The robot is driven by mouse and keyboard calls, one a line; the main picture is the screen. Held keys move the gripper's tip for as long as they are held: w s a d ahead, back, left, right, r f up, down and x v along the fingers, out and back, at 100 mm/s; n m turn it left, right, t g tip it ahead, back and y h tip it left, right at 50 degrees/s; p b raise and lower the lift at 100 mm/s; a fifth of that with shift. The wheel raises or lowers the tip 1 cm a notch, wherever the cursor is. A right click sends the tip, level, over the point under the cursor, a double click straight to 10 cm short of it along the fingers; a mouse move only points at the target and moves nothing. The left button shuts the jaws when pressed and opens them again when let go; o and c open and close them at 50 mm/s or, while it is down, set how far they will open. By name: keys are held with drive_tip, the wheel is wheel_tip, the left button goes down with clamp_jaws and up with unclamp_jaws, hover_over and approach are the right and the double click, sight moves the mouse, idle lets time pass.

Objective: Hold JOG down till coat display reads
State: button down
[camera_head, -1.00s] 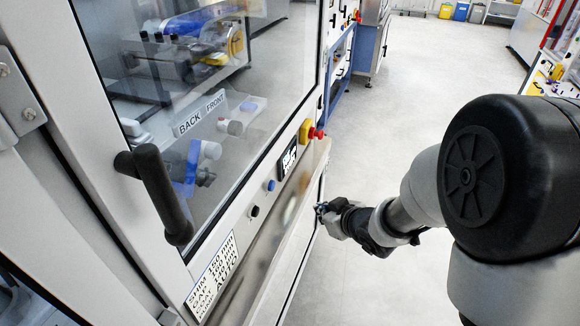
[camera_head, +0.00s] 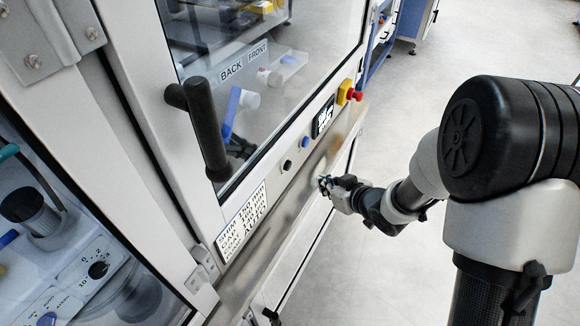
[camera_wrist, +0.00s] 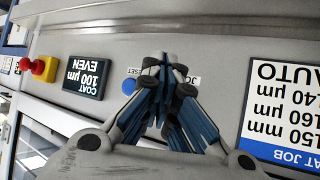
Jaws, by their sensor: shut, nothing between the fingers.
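My gripper (camera_head: 324,184) is shut and empty in front of the panel below the cabinet window. In the wrist view its fingertips (camera_wrist: 160,62) overlap the area between the blue RESET button (camera_wrist: 128,85) and the black JOG button (camera_wrist: 187,90), partly hiding the labels. In the head view the fingers stand clear of the black button (camera_head: 288,165) and the blue button (camera_head: 305,142). I see no pressing contact. The coat display (camera_wrist: 87,77) reads, upside down, COAT 100 µm EVEN; it also shows in the head view (camera_head: 324,117), too small to read.
A job card (camera_wrist: 283,105) reading 150 mm, 160 µm, 140 µm, AUTO is beside the buttons. A red stop button on yellow (camera_head: 352,94) sits beyond the display. A black door handle (camera_head: 207,130) juts out. The floor (camera_head: 400,265) right of the cabinet is clear.

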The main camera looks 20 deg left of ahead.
drive_tip(key=a, duration=0.6)
drive_tip(key=shift+w+a+b, duration=0.25)
drive_tip(key=shift+a+b, duration=0.15)
drive_tip(key=shift+b, duration=0.05)
idle(1.0)
drive_tip(key=shift+a, duration=0.45)
drive_tip(key=shift+w+a, duration=0.1)
drive_tip(key=shift+a, duration=0.4)
idle(1.9)
drive_tip(key=shift+d, duration=0.15)
idle(1.7)
drive_tip(key=shift+d, duration=0.8)
drive_tip(key=shift+d, duration=0.1)
drive_tip(key=shift+s+d+p, duration=0.15)
drive_tip(key=shift+d+p, duration=0.15)
drive_tip(key=shift+d, duration=0.9)
drive_tip(key=shift+s+d+p, duration=0.15)
drive_tip(key=shift+d+p, duration=0.1)
drive_tip(key=shift+d, duration=0.95)
